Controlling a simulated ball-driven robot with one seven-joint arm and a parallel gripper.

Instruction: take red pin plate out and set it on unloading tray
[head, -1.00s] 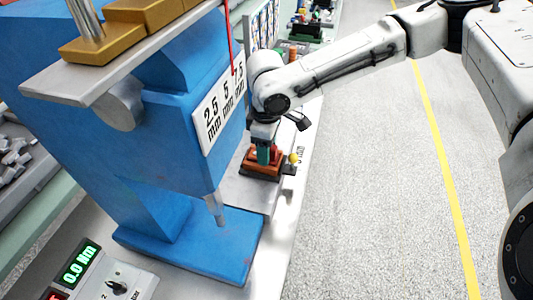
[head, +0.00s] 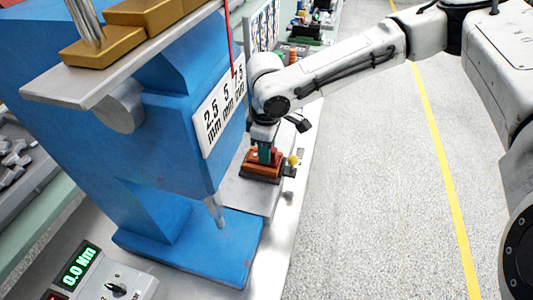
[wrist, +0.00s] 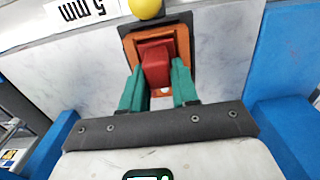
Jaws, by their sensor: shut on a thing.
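The red pin plate (wrist: 156,66), an orange-red plate with a raised red block, sits at a dark base on the pale slab in the wrist view. It also shows in the head view (head: 263,165), below my gripper. My gripper (wrist: 158,80) has its two green fingers on either side of the red block and is shut on it. In the head view my gripper (head: 264,153) points down. Whether the plate is clear of the base cannot be told. I cannot make out an unloading tray for certain.
A blue press (head: 170,140) with a millimetre label stands close on the left. A yellow ball knob (wrist: 146,8) is just beyond the plate. A torque display (head: 80,265) reads 0.0 Nm at front left. Open floor (head: 360,200) lies to the right.

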